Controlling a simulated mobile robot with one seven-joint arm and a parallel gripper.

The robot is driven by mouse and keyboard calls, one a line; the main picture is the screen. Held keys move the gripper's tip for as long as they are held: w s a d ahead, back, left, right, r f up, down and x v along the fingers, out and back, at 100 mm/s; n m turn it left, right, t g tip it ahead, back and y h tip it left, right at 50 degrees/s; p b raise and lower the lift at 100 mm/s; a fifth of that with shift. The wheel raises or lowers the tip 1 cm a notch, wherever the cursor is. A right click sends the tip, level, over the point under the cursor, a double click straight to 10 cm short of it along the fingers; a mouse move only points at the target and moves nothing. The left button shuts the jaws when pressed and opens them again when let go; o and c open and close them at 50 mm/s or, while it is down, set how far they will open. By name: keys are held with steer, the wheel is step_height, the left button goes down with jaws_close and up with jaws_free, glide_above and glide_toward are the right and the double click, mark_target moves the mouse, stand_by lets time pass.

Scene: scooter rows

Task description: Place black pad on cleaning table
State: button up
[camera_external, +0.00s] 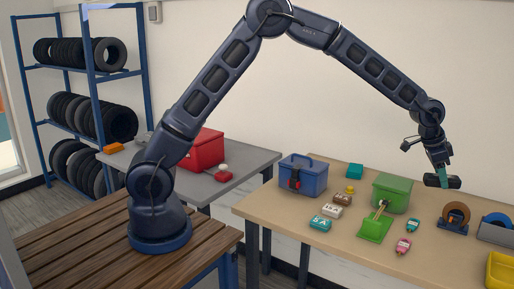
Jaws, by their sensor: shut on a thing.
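My gripper (440,174) points down at the right, above the tan table. It is shut on a black pad (453,182), a short dark block held in the air above the table top. The tan table (285,213) has several items on it. A grey table (243,160) stands to its left, farther back. I cannot tell from labels which of the two is the cleaning table.
The tan table holds a blue toolbox (303,175), a green bin (391,193), a green dustpan (375,228), small bottles and tape holders (455,216). A red box (203,150) sits on the grey table. A tyre rack (88,80) stands at the left.

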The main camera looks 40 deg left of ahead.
steer(key=w+a+f+n+t+y, duration=0.15)
steer(key=w+a+n, duration=0.5)
steer(key=a, duration=0.75)
steer(key=w+a+f+n+t+y, duration=0.15)
steer(key=w+a+n, duration=0.25)
steer(key=w+a, duration=0.75)
steer(key=w+a+f+n+y, duration=0.15)
steer(key=w+a+n, duration=0.45)
steer(key=a, duration=0.9)
step_height(320, 180, up, 3)
steer(key=n+g+y, duration=0.4)
steer(key=n+g, duration=0.1)
steer(key=n, duration=1)
glide_above(244, 157)
steer(key=d, duration=0.2)
steer(key=f, duration=1.9)
steer(key=shift+a+f, duration=0.25)
steer(key=shift+f, duration=0.1)
